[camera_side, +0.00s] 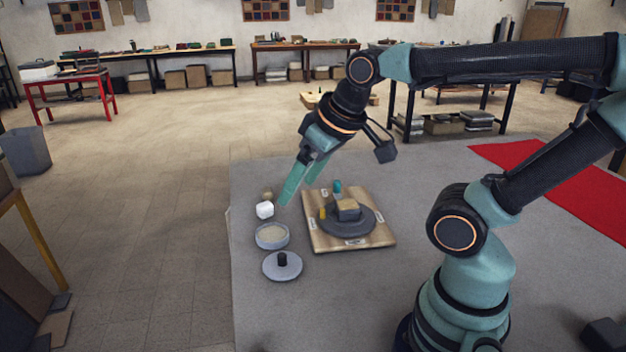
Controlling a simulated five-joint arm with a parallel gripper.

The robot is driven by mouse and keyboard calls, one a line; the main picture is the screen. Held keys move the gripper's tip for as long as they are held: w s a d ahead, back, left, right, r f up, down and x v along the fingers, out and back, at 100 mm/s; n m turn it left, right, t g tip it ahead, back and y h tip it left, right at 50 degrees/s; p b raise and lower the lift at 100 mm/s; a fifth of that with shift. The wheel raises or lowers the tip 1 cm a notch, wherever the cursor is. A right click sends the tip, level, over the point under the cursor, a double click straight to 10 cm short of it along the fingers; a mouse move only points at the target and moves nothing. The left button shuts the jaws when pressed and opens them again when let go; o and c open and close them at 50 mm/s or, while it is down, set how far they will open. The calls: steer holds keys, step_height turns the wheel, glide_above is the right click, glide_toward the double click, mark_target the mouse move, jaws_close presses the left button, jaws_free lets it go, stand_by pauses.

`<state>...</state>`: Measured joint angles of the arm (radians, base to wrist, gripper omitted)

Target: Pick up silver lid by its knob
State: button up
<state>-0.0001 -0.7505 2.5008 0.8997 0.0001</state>
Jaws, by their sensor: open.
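The silver lid (282,269) is a flat round disc lying on the grey mat, with a dark upright knob (282,258) at its middle. It lies just in front of a round silver dish (272,237) with pale contents. My gripper (297,199) is open, with two green fingers pointing down and to the left. Nothing shows between the fingers.
A wooden board (380,234) holds a dark round plate (364,222) with a tan-topped block, right of the lid. The grey mat (300,320) is clear in front of the lid.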

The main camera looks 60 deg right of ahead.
steer(key=c, duration=0.3)
steer(key=shift+c, duration=0.2)
steer(key=m+g, duration=0.6)
steer(key=m, duration=1.5)
glide_above(282, 254)
step_height(282, 254, down, 18)
steer(key=shift+w+d+r, duration=0.1)
steer(key=shift+w+r, duration=0.05)
steer(key=shift+r, duration=0.1)
steer(key=f, duration=0.4)
steer(key=shift+s+a, duration=0.2)
steer(key=shift+s, duration=0.05)
steer(key=shift+f, duration=0.6)
